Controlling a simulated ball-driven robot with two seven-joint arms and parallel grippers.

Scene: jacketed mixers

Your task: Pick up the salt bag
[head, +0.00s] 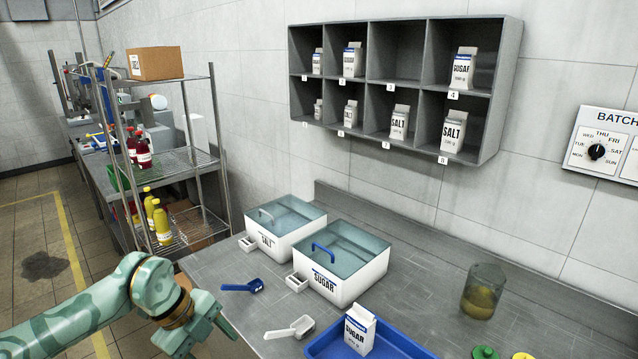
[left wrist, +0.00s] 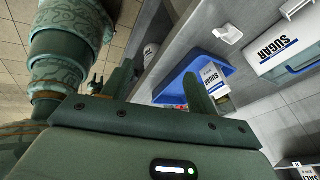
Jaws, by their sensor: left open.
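Two white cartons marked SALT stand in the lower row of the grey wall shelf (head: 405,85): one salt bag (head: 399,122) and another salt bag (head: 453,131) at the right end. Two smaller cartons (head: 350,113) stand further left in that row; their print is too small to read. My left gripper (left wrist: 160,92) is open and empty in the left wrist view, with its fingers near the blue tray. In the head view its arm is at the lower left, well below the shelf. My right gripper is not in view.
Cartons in the upper row include a sugar bag (head: 462,70). On the counter stand a salt bin (head: 280,240), a sugar bin (head: 350,286), two scoops, a beaker (head: 482,292) and a blue tray (head: 400,345) holding another sugar bag (head: 359,329).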

